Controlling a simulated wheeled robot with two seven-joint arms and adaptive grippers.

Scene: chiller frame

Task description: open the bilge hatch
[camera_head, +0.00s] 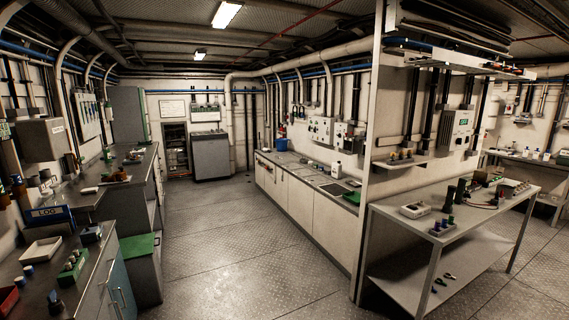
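I cannot make out a bilge hatch for certain in the head view. The floor (222,240) is grey diamond plate with several straight seams, and no handle or raised lid stands out on it. Neither of my grippers is in view, so I cannot see whether they hold anything.
Open floor runs between the left workbench (62,249) and the long white counter (305,207). A bin with a green lid (138,247) stands against the left bench. A metal table (408,240) with a lower shelf stands at right. A grey cabinet (210,158) stands at the back.

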